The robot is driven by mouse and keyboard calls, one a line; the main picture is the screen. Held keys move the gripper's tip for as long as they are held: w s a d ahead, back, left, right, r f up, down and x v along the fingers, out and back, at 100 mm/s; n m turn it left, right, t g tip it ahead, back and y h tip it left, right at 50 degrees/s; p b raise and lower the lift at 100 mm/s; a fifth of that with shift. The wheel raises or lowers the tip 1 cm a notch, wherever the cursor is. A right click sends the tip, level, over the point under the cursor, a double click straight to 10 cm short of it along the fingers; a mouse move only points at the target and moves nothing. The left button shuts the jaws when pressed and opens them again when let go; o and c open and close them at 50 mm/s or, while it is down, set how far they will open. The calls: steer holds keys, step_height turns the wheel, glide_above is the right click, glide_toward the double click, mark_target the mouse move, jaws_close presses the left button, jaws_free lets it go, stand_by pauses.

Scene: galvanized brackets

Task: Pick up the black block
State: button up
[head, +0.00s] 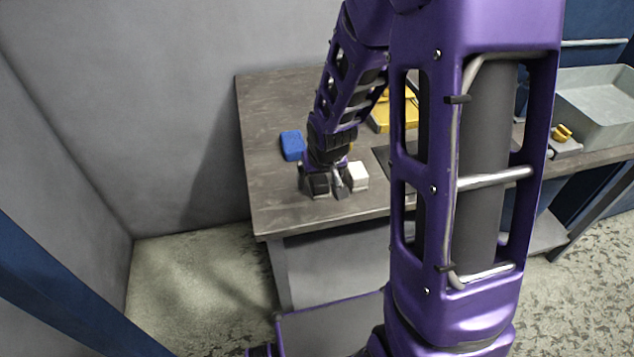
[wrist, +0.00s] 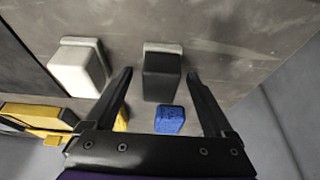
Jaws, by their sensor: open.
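The black block (head: 319,185) stands on the worktable near its front edge, and it also shows in the wrist view (wrist: 163,77) with a pale grey strip along its far end. My gripper (head: 322,188) is open, pointing down at the block. In the wrist view my gripper (wrist: 159,73) has one finger on each side of the black block, with a gap showing on both sides. Whether the fingers touch the tabletop is hard to tell.
A white block (head: 358,174) stands close to the right of my gripper; in the wrist view it sits just outside the left finger. A blue block (head: 292,145) lies behind. Yellow things (head: 397,113) and a grey bin (head: 603,104) are farther off. The table's left (head: 262,190) is clear.

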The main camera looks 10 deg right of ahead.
jaws_close()
stand_by(0.3)
